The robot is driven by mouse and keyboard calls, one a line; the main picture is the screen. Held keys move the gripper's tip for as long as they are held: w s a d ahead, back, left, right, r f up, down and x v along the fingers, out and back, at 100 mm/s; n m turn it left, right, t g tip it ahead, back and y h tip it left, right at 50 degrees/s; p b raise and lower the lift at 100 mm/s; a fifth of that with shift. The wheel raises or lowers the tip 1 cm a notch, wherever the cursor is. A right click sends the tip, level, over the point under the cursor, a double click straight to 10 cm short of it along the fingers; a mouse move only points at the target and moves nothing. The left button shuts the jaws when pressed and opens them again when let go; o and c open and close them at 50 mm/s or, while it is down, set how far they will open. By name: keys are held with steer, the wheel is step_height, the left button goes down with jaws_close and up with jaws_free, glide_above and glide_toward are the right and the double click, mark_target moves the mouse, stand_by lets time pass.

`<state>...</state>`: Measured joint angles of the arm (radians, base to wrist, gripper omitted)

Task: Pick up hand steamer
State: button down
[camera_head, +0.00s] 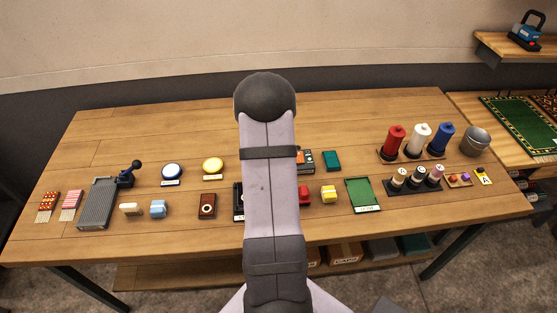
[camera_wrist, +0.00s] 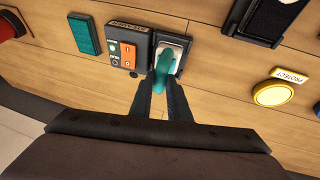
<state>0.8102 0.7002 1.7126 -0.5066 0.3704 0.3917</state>
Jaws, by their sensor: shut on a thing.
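In the wrist view, my gripper (camera_wrist: 163,88) is shut on the teal hand steamer (camera_wrist: 163,62), its two dark fingers on either side of it. The steamer is over a pale plate in a dark-edged cradle (camera_wrist: 184,42); I cannot tell whether it is touching the cradle or lifted clear. A dark box (camera_wrist: 113,50) with an orange switch and an upside-down label stands right beside the cradle. In the head view, my arm hides the gripper, the steamer and the cradle.
The switch box shows beside my arm in the head view (camera_head: 306,160), with a teal block (camera_head: 332,161) to its right. A yellow disc (camera_wrist: 273,94) and a black-framed item (camera_wrist: 268,20) lie right in the wrist view. Several spools stand at the table's right; bare wood lies behind.

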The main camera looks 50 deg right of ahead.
steer(key=shift+r, duration=0.1)
step_height(320, 180, up, 10)
steer(key=b, duration=0.2)
stand_by(0.5)
steer(key=c, duration=2.3)
jaws_free()
jaws_close()
steer(key=shift+d, duration=0.1)
